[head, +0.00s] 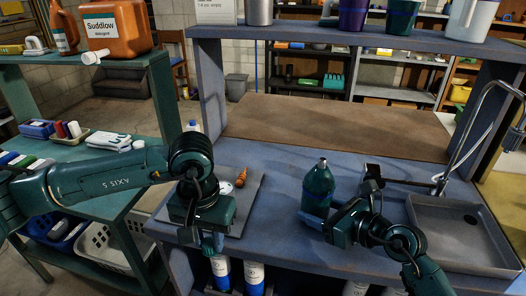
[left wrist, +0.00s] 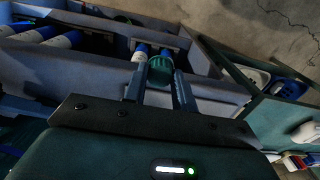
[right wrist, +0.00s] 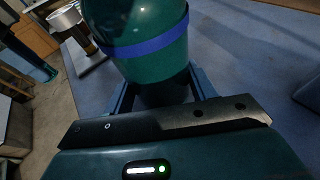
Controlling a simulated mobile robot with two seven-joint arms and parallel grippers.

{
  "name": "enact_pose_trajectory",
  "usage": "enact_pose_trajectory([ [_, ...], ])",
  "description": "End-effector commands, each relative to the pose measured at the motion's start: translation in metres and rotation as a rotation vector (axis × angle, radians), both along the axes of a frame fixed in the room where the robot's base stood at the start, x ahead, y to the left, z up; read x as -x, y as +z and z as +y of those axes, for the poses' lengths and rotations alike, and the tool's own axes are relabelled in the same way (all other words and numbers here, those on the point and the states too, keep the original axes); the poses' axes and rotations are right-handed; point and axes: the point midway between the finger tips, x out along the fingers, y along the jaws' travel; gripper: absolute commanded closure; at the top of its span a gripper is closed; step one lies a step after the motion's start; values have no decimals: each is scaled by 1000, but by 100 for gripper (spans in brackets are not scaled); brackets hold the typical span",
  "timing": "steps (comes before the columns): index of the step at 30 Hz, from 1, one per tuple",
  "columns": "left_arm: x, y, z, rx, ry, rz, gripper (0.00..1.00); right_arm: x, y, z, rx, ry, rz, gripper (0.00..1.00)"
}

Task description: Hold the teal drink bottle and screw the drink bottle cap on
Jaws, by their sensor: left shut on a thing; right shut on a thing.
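The teal drink bottle (head: 318,185) stands upright on the blue-grey bench, with a narrow bare neck at its top. My right gripper (head: 318,221) is shut on its lower part. In the right wrist view the bottle (right wrist: 140,65) fills the upper middle and shows a blue band. My left gripper (head: 210,243) is at the bench's front edge, left of the bottle and apart from it. In the left wrist view it is shut on the green ribbed drink bottle cap (left wrist: 160,70). In the head view the cap is too small to tell.
A grey tray (head: 420,210) and a bent metal tap (head: 485,95) are at the right. A grey board (head: 250,205) with a small brown item (head: 241,178) lies behind my left gripper. Blue-and-white bottles (head: 255,277) stand below the bench. The bench between my grippers looks clear.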

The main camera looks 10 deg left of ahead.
Motion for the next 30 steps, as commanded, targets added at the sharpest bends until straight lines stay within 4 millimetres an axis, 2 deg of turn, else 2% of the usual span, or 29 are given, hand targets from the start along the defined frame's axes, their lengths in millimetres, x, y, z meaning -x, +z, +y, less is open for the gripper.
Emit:
enact_pose_trajectory([
  [5,-11,7,-10,6,65,-16,97,0,0,0,1,0,1,80],
  [8,-34,21,-27,13,154,-33,97,0,0,0,1,0,1,80],
  [12,-78,54,-60,18,201,-35,97,0,0,0,1,1,1,80],
  [18,-123,113,-111,15,216,-23,97,0,-1,0,1,0,1,80],
  [24,-142,169,-159,6,219,-11,97,0,-1,0,1,0,1,80],
  [30,-144,203,-187,1,223,-4,97,0,-1,0,1,0,1,80],
])
